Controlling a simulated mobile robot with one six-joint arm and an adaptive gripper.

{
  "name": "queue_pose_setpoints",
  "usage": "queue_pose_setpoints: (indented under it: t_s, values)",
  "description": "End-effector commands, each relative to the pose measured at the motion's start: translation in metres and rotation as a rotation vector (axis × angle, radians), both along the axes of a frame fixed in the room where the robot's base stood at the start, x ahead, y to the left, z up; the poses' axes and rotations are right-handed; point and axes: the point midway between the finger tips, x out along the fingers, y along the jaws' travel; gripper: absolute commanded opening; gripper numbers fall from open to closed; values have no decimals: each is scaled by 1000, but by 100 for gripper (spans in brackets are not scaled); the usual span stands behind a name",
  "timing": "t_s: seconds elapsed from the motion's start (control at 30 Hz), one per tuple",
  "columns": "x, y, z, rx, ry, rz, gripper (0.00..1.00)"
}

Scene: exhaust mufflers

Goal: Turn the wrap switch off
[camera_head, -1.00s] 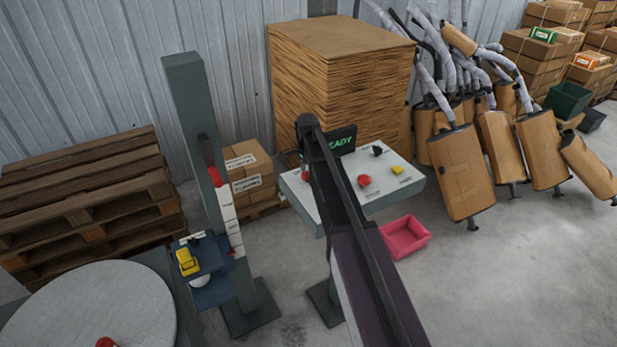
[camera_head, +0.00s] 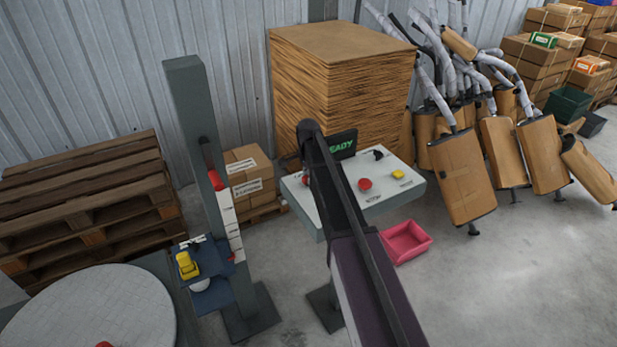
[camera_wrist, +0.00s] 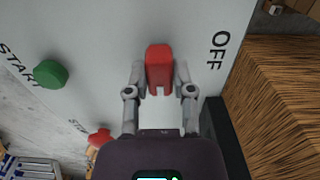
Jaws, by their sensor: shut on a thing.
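The wrap switch (camera_wrist: 159,66) shows in the wrist view as a red lever on a pale panel. The word OFF is printed to its right. My gripper (camera_wrist: 160,88) is shut on the red lever, with one finger on each side. In the head view my arm crosses the control panel (camera_head: 409,191) and hides the gripper. A red part at the panel's left end (camera_head: 304,181) shows beside my arm, and I cannot tell its shape there.
A green START button (camera_wrist: 50,74) and a red button (camera_wrist: 100,137) are on the panel. A READY display (camera_head: 342,144) stands at its back. A cardboard stack (camera_head: 345,85) is behind, a wrapping post (camera_head: 190,110) to the left, and a pink bin (camera_head: 406,242) to the right.

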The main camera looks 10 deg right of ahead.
Motion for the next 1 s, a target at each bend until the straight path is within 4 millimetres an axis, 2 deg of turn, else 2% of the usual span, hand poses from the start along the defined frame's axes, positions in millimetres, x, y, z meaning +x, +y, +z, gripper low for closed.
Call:
queue_pose_setpoints:
  t_s: [0.27,0.47,1.0]
  values:
    - [2,1,0,-2,-5,64,0]
    - [2,1,0,-1,-5,179,0]
    - [3,2,0,-2,-5,666,0]
